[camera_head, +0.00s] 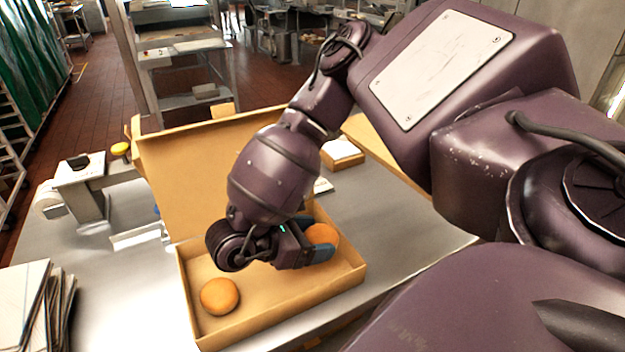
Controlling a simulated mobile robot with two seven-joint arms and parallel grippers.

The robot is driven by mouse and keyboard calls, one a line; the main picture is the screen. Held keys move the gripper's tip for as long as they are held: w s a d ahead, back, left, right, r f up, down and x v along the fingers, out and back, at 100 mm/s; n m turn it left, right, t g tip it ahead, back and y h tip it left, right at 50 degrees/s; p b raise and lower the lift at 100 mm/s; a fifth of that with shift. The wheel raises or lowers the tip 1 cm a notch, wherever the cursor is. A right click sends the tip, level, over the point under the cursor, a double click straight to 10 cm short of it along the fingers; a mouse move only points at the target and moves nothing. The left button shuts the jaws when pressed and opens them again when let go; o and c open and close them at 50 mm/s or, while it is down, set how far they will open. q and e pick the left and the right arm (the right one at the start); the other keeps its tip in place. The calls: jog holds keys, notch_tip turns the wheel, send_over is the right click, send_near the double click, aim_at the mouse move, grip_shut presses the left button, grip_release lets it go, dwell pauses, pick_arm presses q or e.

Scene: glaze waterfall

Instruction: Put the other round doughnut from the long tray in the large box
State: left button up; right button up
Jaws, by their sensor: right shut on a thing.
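The large box (262,318) is an open cardboard box on the metal table, with its lid standing up at the back. One round orange-brown doughnut (220,296) lies in its front left part. My right gripper (322,250) reaches down over the right part of the box and is shut on a second round doughnut (321,235). The gripper and arm hide part of this doughnut, and I cannot tell whether it touches the box floor. The long tray cannot be made out. My left gripper is not in view.
A stack of flat cards or folded boxes (30,305) stands at the left front. A scale-like device (85,185) is at the back left of the table (120,290). A small carton (342,152) lies behind my right arm.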

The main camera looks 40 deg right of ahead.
jog(key=shift+f, duration=2.1)
jog(key=shift+f, duration=0.15)
jog(key=o, duration=0.9)
jog(key=shift+o, duration=0.2)
jog(key=shift+r, duration=0.25)
jog(key=shift+w+a, duration=0.1)
jog(key=shift+a, duration=0.3)
jog(key=b+v, duration=0.1)
jog(key=v, duration=1)
jog(key=shift+a+r, duration=0.1)
jog(key=shift+r, duration=0.05)
